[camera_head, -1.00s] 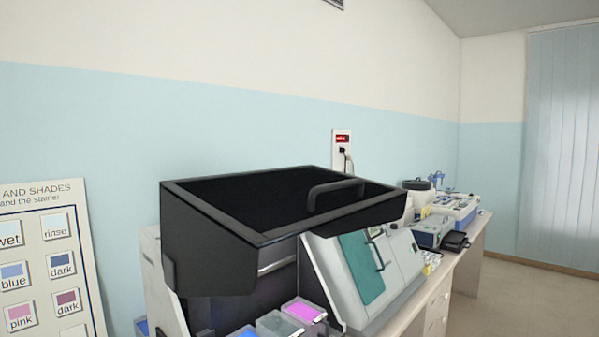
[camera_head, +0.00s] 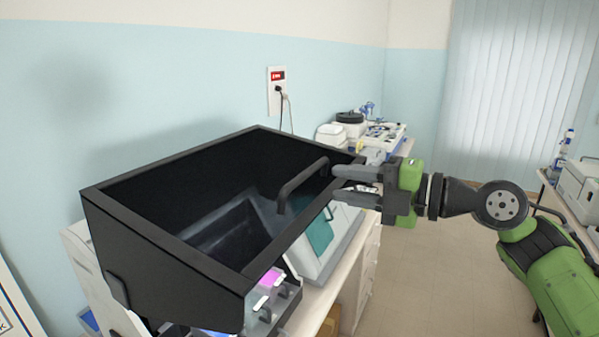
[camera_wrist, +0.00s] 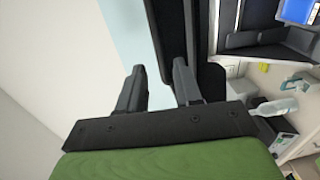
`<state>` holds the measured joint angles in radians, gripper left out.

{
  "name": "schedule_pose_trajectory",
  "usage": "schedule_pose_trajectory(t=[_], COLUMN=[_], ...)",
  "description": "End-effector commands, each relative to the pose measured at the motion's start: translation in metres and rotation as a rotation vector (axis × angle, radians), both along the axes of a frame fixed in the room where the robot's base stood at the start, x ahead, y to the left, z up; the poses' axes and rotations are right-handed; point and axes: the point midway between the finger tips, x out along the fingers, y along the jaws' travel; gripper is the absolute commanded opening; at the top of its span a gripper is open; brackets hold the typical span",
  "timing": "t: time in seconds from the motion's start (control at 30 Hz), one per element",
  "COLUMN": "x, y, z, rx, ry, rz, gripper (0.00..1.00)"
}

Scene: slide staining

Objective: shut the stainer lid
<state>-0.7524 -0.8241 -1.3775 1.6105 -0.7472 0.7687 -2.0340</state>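The stainer lid (camera_head: 185,265) is a large black box-shaped cover, standing raised and open over the stainer in the head view. Its curved black handle (camera_head: 290,192) is on the front right part of the lid. My gripper (camera_head: 336,182) comes in from the right, just right of the handle, at the lid's right edge. Its two fingers are apart in both views. In the wrist view my gripper (camera_wrist: 160,75) has the dark lid (camera_wrist: 168,35) between and ahead of its fingertips. I cannot tell whether they touch it. Under the lid, stain trays (camera_head: 268,295) show, one pink.
A grey-white machine with a teal panel (camera_head: 320,236) stands just right of the stainer. More lab equipment (camera_head: 385,135) is farther along the bench. A wall socket (camera_head: 278,88) with a cord is behind. Open floor (camera_head: 420,270) lies to the right.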

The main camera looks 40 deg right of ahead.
Motion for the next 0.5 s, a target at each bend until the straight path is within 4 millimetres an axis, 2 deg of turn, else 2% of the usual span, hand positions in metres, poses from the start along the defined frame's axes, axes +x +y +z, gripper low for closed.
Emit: schedule_pose_trajectory(t=[0.1,0.3,0.5], x=[0.029,0.067,0.080], y=[0.012,0.025,0.028], z=[0.000,-0.001,-0.004], rx=[0.000,0.001,0.000], ry=[0.005,0.003,0.001], rz=[0.004,0.003,-0.002], gripper=[0.34,0.34,0.34])
